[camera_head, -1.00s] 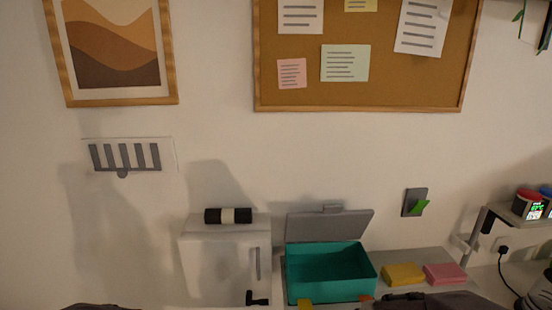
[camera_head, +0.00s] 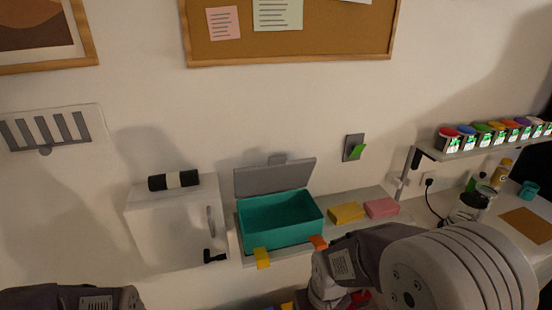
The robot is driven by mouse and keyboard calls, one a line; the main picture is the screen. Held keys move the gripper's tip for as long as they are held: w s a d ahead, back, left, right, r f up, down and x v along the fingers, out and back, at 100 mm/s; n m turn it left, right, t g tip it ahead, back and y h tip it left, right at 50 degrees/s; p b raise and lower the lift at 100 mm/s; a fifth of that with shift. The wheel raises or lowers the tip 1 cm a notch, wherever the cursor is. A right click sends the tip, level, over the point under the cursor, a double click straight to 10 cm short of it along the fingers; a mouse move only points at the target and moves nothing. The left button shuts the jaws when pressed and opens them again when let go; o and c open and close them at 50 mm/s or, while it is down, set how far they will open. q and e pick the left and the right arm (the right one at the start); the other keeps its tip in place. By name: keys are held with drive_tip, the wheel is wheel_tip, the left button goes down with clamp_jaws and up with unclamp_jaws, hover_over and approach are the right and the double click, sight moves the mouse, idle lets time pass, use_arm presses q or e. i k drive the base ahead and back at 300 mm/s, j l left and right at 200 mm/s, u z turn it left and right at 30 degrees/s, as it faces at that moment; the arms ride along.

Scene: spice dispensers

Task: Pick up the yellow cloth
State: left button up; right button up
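A yellow folded piece (camera_head: 346,213), which looks like the yellow cloth, lies on the narrow grey shelf, just right of the open teal box. A similar pink piece (camera_head: 381,207) lies close to its right. Nothing holds the yellow piece. Part of my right arm fills the bottom right, below and in front of the shelf. A dark part of my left arm shows at the bottom left corner. I see neither gripper's fingertips.
The teal box (camera_head: 281,239) has its grey lid (camera_head: 275,179) raised. A yellow tab (camera_head: 262,258) and an orange tab (camera_head: 318,242) sit at its front. A white cabinet (camera_head: 172,230) stands left. Several coloured-lid dispensers line the right shelf (camera_head: 485,148).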

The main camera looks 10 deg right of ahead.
sight(348, 212)
drive_tip(key=k+l+u, duration=0.1)
drive_tip(key=k+l, duration=0.15)
drive_tip(key=k+l+u, duration=0.1)
drive_tip(key=l, duration=0.3)
drive_tip(key=k+l, duration=0.1)
drive_tip(key=l, duration=0.3)
drive_tip(key=k+l+u, duration=0.15)
drive_tip(key=l, duration=0.25)
drive_tip(key=k+l, duration=0.1)
drive_tip(key=l, duration=0.3)
drive_tip(key=k+l+u, duration=0.15)
drive_tip(key=l, duration=0.25)
drive_tip(key=i+l+u, duration=0.1)
drive_tip(key=l, duration=0.4)
drive_tip(key=i+l+u, duration=0.1)
drive_tip(key=l, duration=0.45)
drive_tip(key=i+l+u, duration=0.1)
drive_tip(key=l, duration=0.45)
